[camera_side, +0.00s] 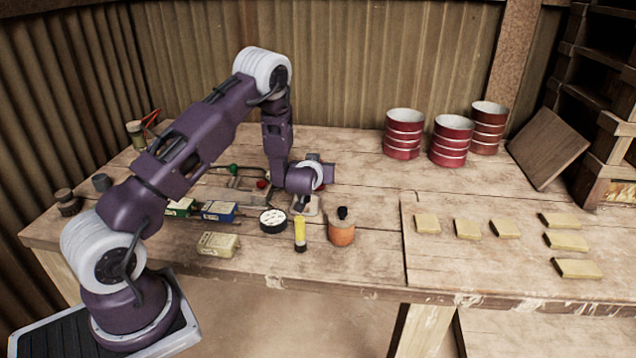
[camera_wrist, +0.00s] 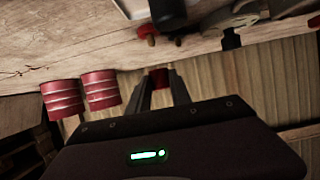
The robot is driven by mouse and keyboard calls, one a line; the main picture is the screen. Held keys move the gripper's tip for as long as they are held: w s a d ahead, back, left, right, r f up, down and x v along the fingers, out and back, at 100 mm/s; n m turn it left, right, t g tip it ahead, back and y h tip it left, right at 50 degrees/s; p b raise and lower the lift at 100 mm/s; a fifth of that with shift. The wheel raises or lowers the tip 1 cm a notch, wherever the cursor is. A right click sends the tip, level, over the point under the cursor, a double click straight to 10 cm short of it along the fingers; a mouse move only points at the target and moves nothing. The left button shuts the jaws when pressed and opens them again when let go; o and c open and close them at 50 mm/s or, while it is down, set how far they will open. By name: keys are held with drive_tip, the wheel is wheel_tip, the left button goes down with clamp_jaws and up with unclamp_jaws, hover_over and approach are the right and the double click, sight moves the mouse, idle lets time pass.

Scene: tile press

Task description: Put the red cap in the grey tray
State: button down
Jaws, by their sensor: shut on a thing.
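In the wrist view my gripper (camera_wrist: 159,73) has its two fingers closed on a small red piece, which appears to be the red cap (camera_wrist: 158,80). It is held between the fingertips, with the bench and back wall behind it. How high the cap is above the bench cannot be told.
A black-and-white round tin (camera_side: 272,220), a yellow tube (camera_side: 300,234) and an orange jar (camera_side: 341,232) stand in front of my wrist. Small boxes (camera_side: 219,212) lie left. Red ringed cans (camera_side: 452,141) stand at the back right. Pale tiles (camera_side: 467,229) lie on the right board.

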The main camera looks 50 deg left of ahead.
sight(317, 191)
wheel_tip(317, 191, down, 5)
drive_tip(key=shift+r, duration=0.15)
drive_tip(key=shift+f, duration=0.2)
drive_tip(key=c, duration=1.2)
unclamp_jaws()
drive_tip(key=shift+o, duration=0.2)
drive_tip(key=shift+s+d, duration=0.1)
